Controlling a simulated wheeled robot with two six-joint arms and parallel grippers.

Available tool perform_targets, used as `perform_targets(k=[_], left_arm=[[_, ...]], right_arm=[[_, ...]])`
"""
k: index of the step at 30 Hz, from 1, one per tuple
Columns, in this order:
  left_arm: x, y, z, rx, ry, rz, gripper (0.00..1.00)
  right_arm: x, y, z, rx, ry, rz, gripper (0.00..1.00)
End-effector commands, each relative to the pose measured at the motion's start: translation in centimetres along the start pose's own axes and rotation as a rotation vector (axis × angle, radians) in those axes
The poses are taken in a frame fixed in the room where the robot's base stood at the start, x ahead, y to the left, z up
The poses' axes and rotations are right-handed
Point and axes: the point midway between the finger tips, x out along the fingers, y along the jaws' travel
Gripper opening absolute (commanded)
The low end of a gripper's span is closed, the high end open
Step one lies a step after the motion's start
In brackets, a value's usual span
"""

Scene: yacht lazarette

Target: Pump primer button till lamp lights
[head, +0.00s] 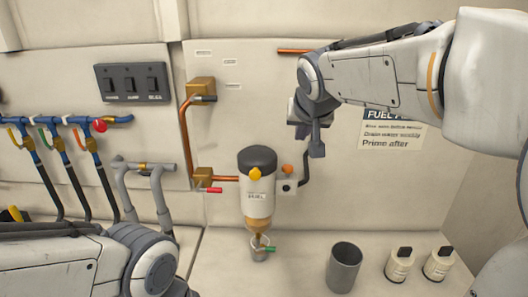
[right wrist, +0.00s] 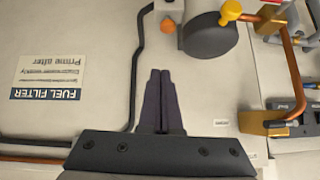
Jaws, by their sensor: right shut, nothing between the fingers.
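The fuel filter (head: 257,205) hangs on the back wall, with a cream body and black cap. A yellow knob (head: 255,174) sits at its cap; it also shows in the right wrist view (right wrist: 231,9). An orange knob (head: 287,169) sits just right of the cap, above a small pale box (head: 287,187) with a dark round spot. I cannot tell which part is the primer button or the lamp; nothing visibly glows. My right gripper (head: 317,152) is shut and empty, up and right of the orange knob, apart from it. My left gripper is out of view.
Copper pipes with brass valves (head: 201,88) run left of the filter. A small cup (head: 260,250) stands under its drain. A grey cup (head: 344,266) and two cream bottles (head: 399,265) stand at lower right. A black cable (head: 306,165) runs close to my right gripper.

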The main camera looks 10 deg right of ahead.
Motion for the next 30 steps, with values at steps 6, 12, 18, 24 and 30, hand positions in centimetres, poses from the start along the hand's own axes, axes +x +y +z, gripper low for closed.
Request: perform_targets(k=[6,12,18,24,30], left_arm=[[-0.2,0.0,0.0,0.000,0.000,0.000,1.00],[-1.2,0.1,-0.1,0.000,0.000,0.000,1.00],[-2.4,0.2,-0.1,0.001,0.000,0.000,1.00],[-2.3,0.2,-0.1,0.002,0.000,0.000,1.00],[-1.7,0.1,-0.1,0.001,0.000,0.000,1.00]], right_arm=[[0.5,-0.9,0.1,-0.012,-0.005,-0.008,0.00],[3.2,-0.8,0.1,-0.011,-0.010,-0.006,0.00],[7.6,-0.7,0.1,-0.010,-0.011,-0.004,0.00],[11.2,-0.6,1.3,-0.011,-0.007,-0.005,0.00],[12.7,-0.5,2.8,-0.009,-0.004,-0.005,0.00]])
